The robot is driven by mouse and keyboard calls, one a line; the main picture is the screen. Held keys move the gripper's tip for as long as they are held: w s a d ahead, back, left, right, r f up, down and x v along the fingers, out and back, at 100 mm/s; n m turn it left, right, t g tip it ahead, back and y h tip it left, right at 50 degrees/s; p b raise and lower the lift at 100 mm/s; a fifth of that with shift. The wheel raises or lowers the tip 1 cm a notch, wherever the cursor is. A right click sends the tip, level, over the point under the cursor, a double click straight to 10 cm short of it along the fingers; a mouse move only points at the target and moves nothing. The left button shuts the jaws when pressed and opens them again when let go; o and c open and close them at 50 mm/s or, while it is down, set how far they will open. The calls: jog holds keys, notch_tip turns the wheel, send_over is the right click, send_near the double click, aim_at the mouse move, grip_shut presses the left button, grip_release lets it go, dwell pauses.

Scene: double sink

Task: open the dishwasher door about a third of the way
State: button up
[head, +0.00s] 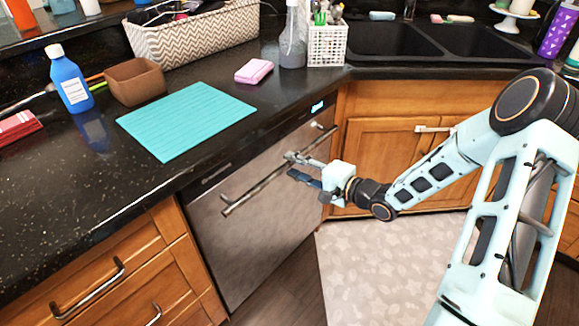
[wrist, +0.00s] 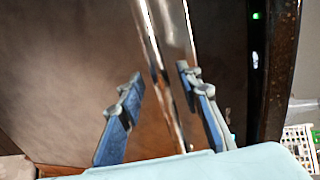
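The dishwasher (head: 250,215) has a stainless steel door under the black counter, and the door looks shut. Its bar handle (head: 250,193) runs along the upper part of the door. My gripper (head: 291,164) is at the handle's right half. In the wrist view, my gripper (wrist: 160,76) has its two blue fingers apart, with the handle (wrist: 165,40) passing between them. The right finger is close to the bar, and a gap shows on the left. I cannot tell whether either finger touches it.
Wooden drawers (head: 120,280) stand left of the dishwasher, and sink cabinets (head: 385,150) stand to its right. A patterned mat (head: 380,265) lies on the floor before the sink. The counter above holds a teal mat (head: 185,120), a brown bowl (head: 134,82) and a pink sponge (head: 254,71).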

jog(key=shift+x, duration=1.2)
grip_shut()
